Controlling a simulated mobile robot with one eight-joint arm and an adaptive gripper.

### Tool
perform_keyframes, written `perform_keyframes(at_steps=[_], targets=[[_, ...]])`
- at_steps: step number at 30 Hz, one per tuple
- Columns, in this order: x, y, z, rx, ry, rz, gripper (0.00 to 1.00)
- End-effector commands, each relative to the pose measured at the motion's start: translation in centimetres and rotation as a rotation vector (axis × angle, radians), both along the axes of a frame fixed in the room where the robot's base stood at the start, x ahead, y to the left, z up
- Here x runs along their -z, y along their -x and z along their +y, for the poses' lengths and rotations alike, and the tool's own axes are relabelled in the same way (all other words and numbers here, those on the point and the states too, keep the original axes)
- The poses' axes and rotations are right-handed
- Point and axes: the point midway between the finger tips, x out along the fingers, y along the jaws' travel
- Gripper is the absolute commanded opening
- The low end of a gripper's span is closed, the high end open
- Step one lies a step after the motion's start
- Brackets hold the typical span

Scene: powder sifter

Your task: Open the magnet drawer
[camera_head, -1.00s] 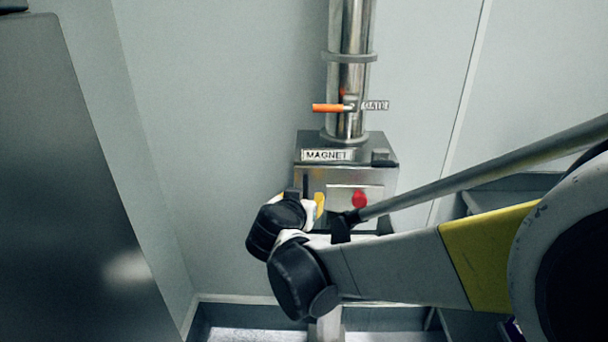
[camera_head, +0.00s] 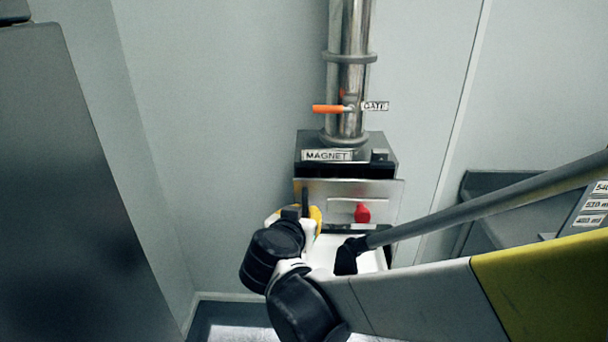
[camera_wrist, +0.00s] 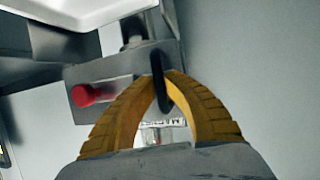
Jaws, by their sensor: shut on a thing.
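The magnet drawer's grey metal front (camera_head: 345,190) stands out from the steel housing (camera_head: 390,147), with a dark gap along its top. The housing bears a MAGNET label (camera_head: 327,155). A black handle (camera_head: 305,202) is on the left of the front, and a red knob (camera_head: 362,212) is on the right. My gripper (camera_head: 314,213) is at the handle, its body partly hidden by my arm. In the wrist view, the yellow fingers of my gripper (camera_wrist: 163,82) close around the black handle (camera_wrist: 158,72); the red knob (camera_wrist: 84,95) is beside them.
A steel pipe (camera_head: 350,80) with an orange gate lever (camera_head: 327,109) rises above the housing. A dark grey panel (camera_head: 60,200) stands at the left. A bin-like grey unit with number labels (camera_head: 596,204) is at the right. Plain wall lies behind.

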Motion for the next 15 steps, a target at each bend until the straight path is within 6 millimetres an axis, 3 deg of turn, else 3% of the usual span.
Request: perform_keyframes(at_steps=[6, 15], targets=[[-0.1, 5.6, 0.3, -0.004, -0.001, 0.002, 0.0], [0.0, 9.9, 0.3, -0.001, -0.002, 0.002, 0.0]])
